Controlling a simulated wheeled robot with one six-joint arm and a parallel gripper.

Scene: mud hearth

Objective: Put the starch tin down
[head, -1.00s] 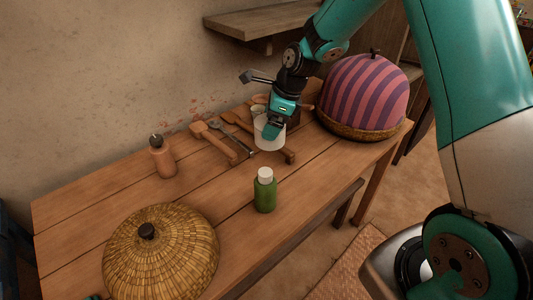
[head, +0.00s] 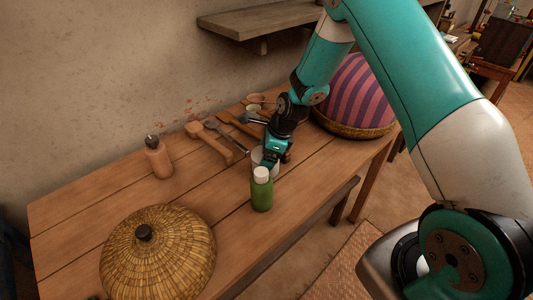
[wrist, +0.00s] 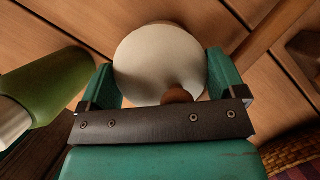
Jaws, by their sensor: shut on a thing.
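The starch tin appears as a white, round-topped container (wrist: 155,58) with a small brown knob, between the two teal fingers of my gripper (wrist: 165,82) in the wrist view. My gripper is shut on it. In the head view the white tin (head: 257,156) shows only in part, behind the green bottle and under my gripper (head: 271,158). It is low over or on the wooden table (head: 205,225); its base is hidden, so I cannot tell if it touches the wood.
The green bottle (head: 261,192) with a white cap stands close in front of the tin. Wooden utensils (head: 215,141) lie behind. A tan bottle (head: 158,159) stands at left, a woven lid (head: 160,258) at front left, a striped domed basket (head: 356,95) at right. Table right of the green bottle is clear.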

